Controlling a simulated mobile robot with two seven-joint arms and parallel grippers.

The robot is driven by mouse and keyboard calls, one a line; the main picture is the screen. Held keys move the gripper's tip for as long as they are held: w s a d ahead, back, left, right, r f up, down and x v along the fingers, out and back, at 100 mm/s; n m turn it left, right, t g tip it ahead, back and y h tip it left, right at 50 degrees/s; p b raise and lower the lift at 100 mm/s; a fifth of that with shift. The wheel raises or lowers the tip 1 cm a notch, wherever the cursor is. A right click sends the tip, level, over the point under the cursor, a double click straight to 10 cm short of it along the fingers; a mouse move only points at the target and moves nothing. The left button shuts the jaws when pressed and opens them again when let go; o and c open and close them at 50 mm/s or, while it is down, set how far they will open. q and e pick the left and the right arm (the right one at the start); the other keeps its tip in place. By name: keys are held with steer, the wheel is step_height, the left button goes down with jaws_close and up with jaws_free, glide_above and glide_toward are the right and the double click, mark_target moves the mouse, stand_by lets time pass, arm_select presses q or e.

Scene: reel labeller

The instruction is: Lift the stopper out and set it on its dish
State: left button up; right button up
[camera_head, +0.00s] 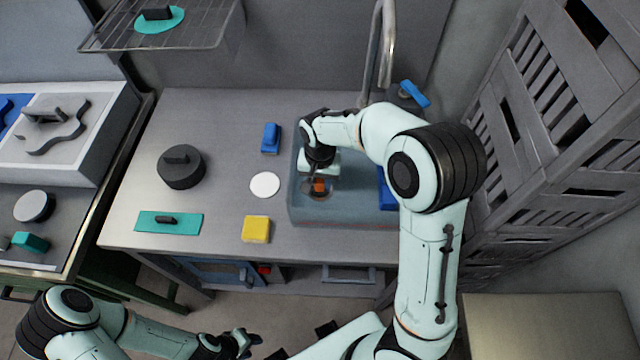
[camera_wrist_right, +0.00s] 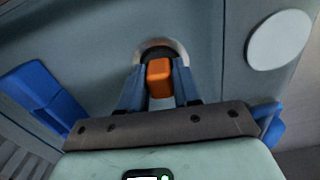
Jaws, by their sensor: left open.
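The stopper has an orange grip (camera_head: 319,186) and sits at the round drain in the basin. It also shows in the right wrist view (camera_wrist_right: 159,78), with a dark round part and the pale drain ring behind it. My right gripper (camera_head: 318,180) points down into the basin. Its fingers lie close along both sides of the orange grip and look shut on it. A white round dish (camera_head: 265,185) lies on the counter left of the basin and shows in the wrist view (camera_wrist_right: 280,40). My left gripper (camera_head: 247,345) is open, low in front of the counter, away from these things.
The basin (camera_head: 345,217) has a blue item (camera_head: 387,188) at its right side. A yellow sponge (camera_head: 256,229), blue block (camera_head: 271,138), dark round lidded thing (camera_head: 181,167) and teal board (camera_head: 168,223) are on the counter. A tap (camera_head: 387,50) rises behind; grey crates (camera_head: 560,120) stand right.

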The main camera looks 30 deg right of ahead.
jaws_close()
step_height(320, 180, up, 19)
steer(key=p, duration=0.2)
arm_select(q)
steer(key=w+r+p, duration=0.1)
steer(key=w+r, duration=0.3)
steer(key=w, duration=0.1)
steer(key=shift+r+t, duration=0.35)
steer(key=shift+t, duration=0.05)
arm_select(e)
step_height(320, 180, up, 8)
glide_above(319, 180)
steer(key=shift+s, duration=0.2)
